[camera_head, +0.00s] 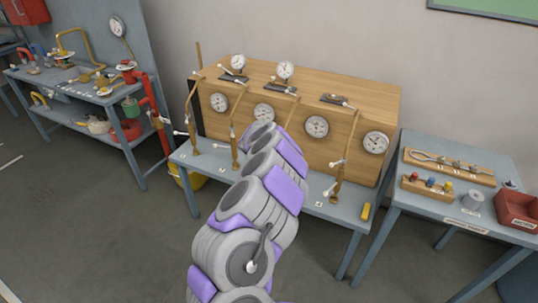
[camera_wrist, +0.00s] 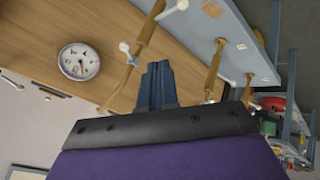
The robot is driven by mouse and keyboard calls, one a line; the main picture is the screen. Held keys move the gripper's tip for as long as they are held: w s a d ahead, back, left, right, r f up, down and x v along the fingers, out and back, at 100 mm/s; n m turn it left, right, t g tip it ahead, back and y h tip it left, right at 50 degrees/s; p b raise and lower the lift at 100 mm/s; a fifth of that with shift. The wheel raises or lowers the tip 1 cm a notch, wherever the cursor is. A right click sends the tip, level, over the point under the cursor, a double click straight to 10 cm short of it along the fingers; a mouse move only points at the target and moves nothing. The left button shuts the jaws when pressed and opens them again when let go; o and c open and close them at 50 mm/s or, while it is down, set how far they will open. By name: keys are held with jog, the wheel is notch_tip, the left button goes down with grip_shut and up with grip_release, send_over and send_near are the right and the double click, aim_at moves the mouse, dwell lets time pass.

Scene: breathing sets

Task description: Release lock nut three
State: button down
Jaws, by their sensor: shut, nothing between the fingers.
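A wooden gauge box (camera_head: 300,85) stands on a grey bench, with several upright brass pipes along its front. The leftmost pipe (camera_head: 191,120), the second pipe (camera_head: 235,135) and the rightmost pipe (camera_head: 342,165) show. My arm covers the stretch between the last two, so I cannot pick out lock nut three. My gripper is hidden in the head view. In the wrist view my gripper (camera_wrist: 157,83) is shut and empty. It points between a near brass pipe (camera_wrist: 143,42) with white-ended fittings and another brass pipe (camera_wrist: 214,72). I cannot tell whether it touches either.
Round dials line the box front, including the right dial (camera_head: 376,142). A yellow block (camera_head: 366,211) lies at the bench's right end. A right table (camera_head: 490,160) holds tools and a red bin (camera_head: 518,210). A cluttered left bench (camera_head: 60,78) stands apart. Open floor lies in front.

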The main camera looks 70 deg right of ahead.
jog(key=w+a+r+n+t+y, duration=0.1)
jog(key=w+a+r, duration=0.4)
jog(key=w+a, duration=0.25)
jog(key=w+a+r+n+t+y, duration=0.1)
jog(key=w+a+r+n+t, duration=0.1)
jog(key=w+a+r, duration=0.45)
jog(key=w+a+r+n+y, duration=0.2)
jog(key=a+r, duration=0.1)
jog(key=a, duration=0.9)
jog(key=w+a+r+n+y, duration=0.1)
jog(key=a+r, duration=0.1)
jog(key=a, duration=1)
jog(key=s+a+r+n+g+y, duration=0.1)
jog(key=s+a+r+n+g, duration=0.1)
jog(key=s+a, duration=0.8)
jog(key=s+a+f+g+y, duration=0.1)
jog(key=s+a, duration=0.6)
jog(key=s, duration=0.2)
jog(key=s+a+f+g+y, duration=0.1)
jog(key=s+a+f+g, duration=0.1)
jog(key=s+a, duration=0.6)
jog(key=shift+s+a+g, duration=0.2)
jog(key=shift+s+g, duration=0.1)
jog(key=shift+s, duration=0.75)
